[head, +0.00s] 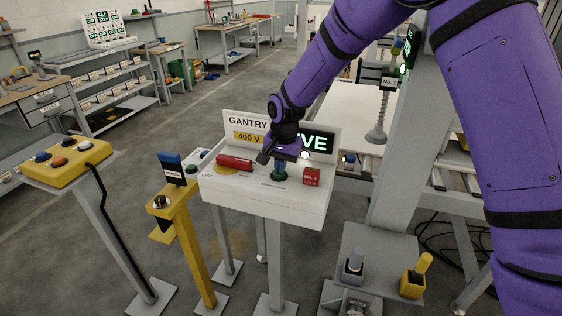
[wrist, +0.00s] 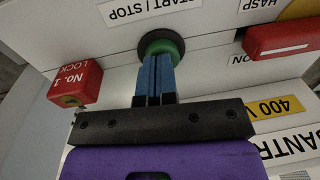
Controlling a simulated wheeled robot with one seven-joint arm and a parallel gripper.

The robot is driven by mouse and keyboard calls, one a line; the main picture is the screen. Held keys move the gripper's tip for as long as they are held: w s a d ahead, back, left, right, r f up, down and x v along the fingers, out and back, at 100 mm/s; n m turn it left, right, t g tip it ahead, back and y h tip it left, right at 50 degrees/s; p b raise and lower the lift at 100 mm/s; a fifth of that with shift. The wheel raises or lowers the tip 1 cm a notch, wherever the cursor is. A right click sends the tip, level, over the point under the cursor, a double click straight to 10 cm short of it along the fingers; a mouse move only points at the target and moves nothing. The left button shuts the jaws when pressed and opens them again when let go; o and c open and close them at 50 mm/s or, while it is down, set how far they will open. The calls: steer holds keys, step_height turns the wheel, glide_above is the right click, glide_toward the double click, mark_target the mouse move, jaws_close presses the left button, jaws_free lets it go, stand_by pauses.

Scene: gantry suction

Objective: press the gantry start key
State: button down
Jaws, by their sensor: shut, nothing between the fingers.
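The green start key (head: 279,177) sits on the top of the white gantry console (head: 240,192). In the wrist view the round green key (wrist: 161,46) has a dark collar and stands beside the START / STOP label (wrist: 152,8). My gripper (wrist: 156,62) is shut, with its blue fingers together and nothing between them. The fingertips are at the green key and cover part of it. They look to be touching it, but I cannot tell whether it is pressed down. In the head view my purple wrist hides part of the console sign.
A red handle (head: 235,162) lies left of the key, and a red No. 1 lock (head: 312,176) stands to its right. A green lit sign (head: 318,142) partly reads "IVE". A yellow button box (head: 67,161) and yellow post (head: 186,235) stand left; a grey gantry column (head: 407,150) stands right.

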mark_target(284, 174)
steer(key=shift+s+f, duration=0.2)
steer(key=shift+f, duration=1)
steer(key=shift+d+r, duration=0.1)
steer(key=shift+r, duration=0.35)
step_height(284, 174, up, 14)
steer(key=shift+d, duration=0.4)
steer(key=shift+s+f, duration=0.1)
stand_by(0.3)
stand_by(0.4)
